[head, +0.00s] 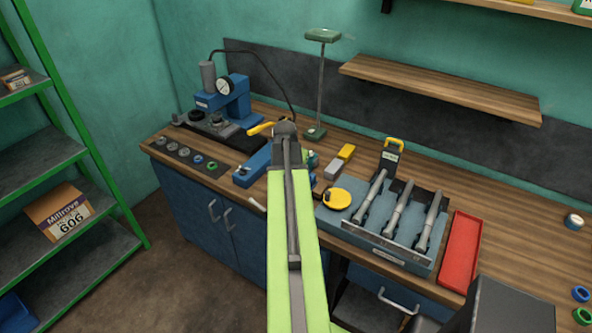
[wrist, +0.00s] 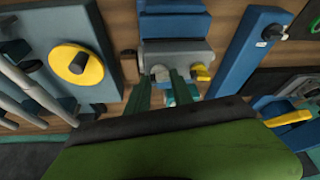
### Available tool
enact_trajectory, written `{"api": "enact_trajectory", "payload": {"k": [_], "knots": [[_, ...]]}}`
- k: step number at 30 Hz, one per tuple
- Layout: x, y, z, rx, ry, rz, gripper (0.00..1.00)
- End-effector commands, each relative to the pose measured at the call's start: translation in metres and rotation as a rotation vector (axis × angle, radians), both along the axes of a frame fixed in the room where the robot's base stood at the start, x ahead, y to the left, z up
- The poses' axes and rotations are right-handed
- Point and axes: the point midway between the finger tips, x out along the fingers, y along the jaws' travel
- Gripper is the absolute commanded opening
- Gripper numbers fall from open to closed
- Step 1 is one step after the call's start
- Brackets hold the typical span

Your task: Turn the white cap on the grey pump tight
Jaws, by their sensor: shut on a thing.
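The grey pump (wrist: 190,52) shows in the wrist view as a grey block at top centre, with a blue part above it and a small yellow piece on its right. My gripper (wrist: 161,80) reaches up to the pump's near face with two dark green fingers. The fingers are shut on a small whitish cap (wrist: 159,73) at that face. The cap is partly hidden between the fingers, and its thread and seating cannot be seen. In the head view my own green arm covers the gripper and most of the pump area.
A blue tray holding several grey cylinders (head: 399,212) and a yellow disc (head: 337,199) lies right of my arm. A long blue block (wrist: 250,45) stands beside the pump.

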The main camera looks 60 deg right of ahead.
Motion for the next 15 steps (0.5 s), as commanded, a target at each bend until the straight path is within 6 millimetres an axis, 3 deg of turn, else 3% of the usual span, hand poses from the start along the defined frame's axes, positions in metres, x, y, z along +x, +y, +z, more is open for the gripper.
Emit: {"api": "enact_trajectory", "payload": {"k": [15], "knots": [[0.0038, 0.0, -0.0001, 0.001, 0.0, -0.342, 0.0]]}}
